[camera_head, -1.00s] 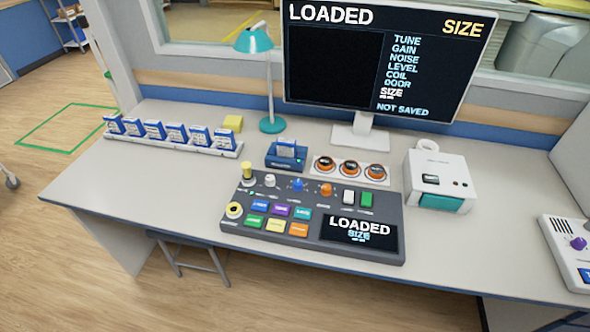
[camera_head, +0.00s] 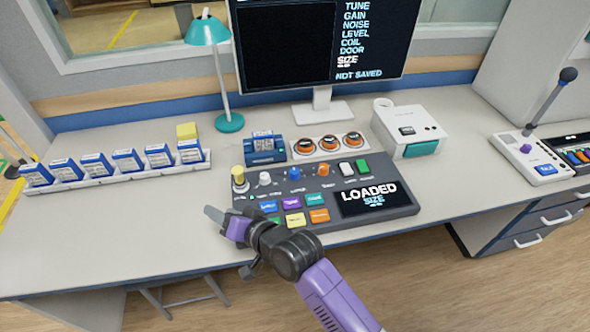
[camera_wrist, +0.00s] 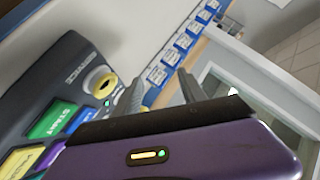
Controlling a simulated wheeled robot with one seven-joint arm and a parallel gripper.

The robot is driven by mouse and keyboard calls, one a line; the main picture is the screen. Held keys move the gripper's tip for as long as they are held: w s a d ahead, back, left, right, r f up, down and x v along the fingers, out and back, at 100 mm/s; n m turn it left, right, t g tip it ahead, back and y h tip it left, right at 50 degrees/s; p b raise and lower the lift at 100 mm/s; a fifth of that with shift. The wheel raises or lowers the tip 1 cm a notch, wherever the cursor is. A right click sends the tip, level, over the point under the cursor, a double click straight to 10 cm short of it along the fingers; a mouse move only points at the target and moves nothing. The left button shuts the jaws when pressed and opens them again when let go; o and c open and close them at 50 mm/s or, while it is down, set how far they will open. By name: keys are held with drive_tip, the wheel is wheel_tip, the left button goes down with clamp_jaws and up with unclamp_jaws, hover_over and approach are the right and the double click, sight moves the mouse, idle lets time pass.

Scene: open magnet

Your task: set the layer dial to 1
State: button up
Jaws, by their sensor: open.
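The console (camera_head: 375,222) stands on the desk, with a white dial (camera_head: 265,178), a blue dial (camera_head: 295,173) and an orange dial (camera_head: 323,170) along its back. Their labels are too small to read, so I cannot tell which is the layer dial. A yellow upright knob (camera_head: 238,174) is at the back left. The console display (camera_head: 368,197) reads LOADED, SIZE. My gripper (camera_head: 222,218) is open and empty near the console's left front corner, hiding part of it. In the wrist view, my gripper (camera_wrist: 160,92) is beside a yellow ring-shaped control (camera_wrist: 102,82) and a green START button (camera_wrist: 50,118).
A rack (camera_head: 120,178) of blue-and-white cartridges lies left. A blue holder (camera_head: 265,150) and a panel of orange-ringed knobs (camera_head: 328,147) sit behind the console. A lamp (camera_head: 230,122), a monitor (camera_head: 322,110) and a white box (camera_head: 408,128) stand farther back. The left front desk is clear.

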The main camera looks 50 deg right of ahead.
drive_tip(key=w+d+r+m+g+b, duration=0.1)
drive_tip(key=w+d+r, duration=0.2)
drive_tip(key=w+d, duration=0.45)
drive_tip(key=w+d+r+g, duration=0.2)
drive_tip(key=w+d+r, duration=0.2)
drive_tip(key=w+d, duration=0.3)
drive_tip(key=m+g+h, duration=0.1)
drive_tip(key=m+g, duration=0.7)
drive_tip(key=g, duration=0.2)
hover_over(295, 171)
wheel_tip(295, 171, down, 4)
drive_tip(key=shift+d+f+b, duration=0.1)
drive_tip(key=shift+f+b, duration=0.05)
drive_tip(key=shift+b, duration=0.2)
drive_tip(key=shift+s+f, duration=0.15)
drive_tip(key=shift+f, duration=3.65)
clamp_jaws()
